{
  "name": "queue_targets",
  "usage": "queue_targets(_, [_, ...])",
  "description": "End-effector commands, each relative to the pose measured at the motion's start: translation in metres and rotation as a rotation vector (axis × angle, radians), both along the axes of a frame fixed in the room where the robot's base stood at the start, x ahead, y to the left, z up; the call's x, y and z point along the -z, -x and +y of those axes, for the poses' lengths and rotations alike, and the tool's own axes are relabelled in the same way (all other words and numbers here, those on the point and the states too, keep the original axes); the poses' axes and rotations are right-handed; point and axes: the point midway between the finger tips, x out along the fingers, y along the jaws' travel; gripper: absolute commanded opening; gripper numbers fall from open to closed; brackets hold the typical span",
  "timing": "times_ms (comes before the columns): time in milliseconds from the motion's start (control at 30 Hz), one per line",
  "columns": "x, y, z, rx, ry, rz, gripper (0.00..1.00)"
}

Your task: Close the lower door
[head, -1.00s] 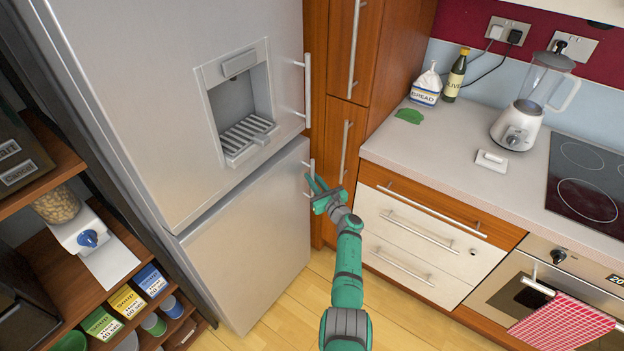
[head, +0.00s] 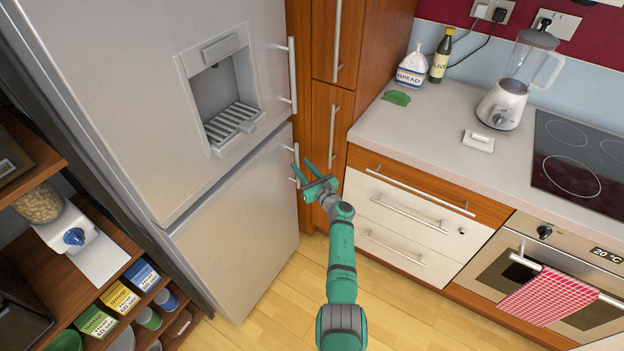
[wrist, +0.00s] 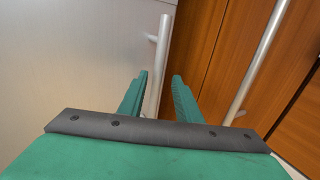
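The lower door (head: 238,229) is the plain steel front panel of the fridge below the dispenser door. It looks about flush with the upper door; I cannot tell whether a small gap is left. Its short vertical handle (head: 294,166) is at the upper right edge. My gripper (head: 313,160) is in front of the handle, slightly to its right, with its fingers apart and empty. In the wrist view the handle (wrist: 159,62) shows beyond the open fingers, nearer the left one.
The upper fridge door (head: 130,100) with its dispenser is above. A tall wooden cabinet (head: 325,125) stands just right of the handle, and drawers (head: 405,215) lie further right. A shelf (head: 95,270) with food stands at left. The wooden floor (head: 265,315) ahead is clear.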

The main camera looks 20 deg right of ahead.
Motion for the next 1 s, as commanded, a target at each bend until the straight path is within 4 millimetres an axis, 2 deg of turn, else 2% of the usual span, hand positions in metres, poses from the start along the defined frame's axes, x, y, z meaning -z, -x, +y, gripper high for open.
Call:
queue_targets(500, [0.001,0.074,-0.017,0.005,-0.001,0.0,0.31])
queue_targets(700, [0.0,0.085,-0.019,0.004,-0.002,0.001,0.31])
queue_targets(1000, [0.0,0.086,-0.019,0.004,-0.001,0.0,0.31])
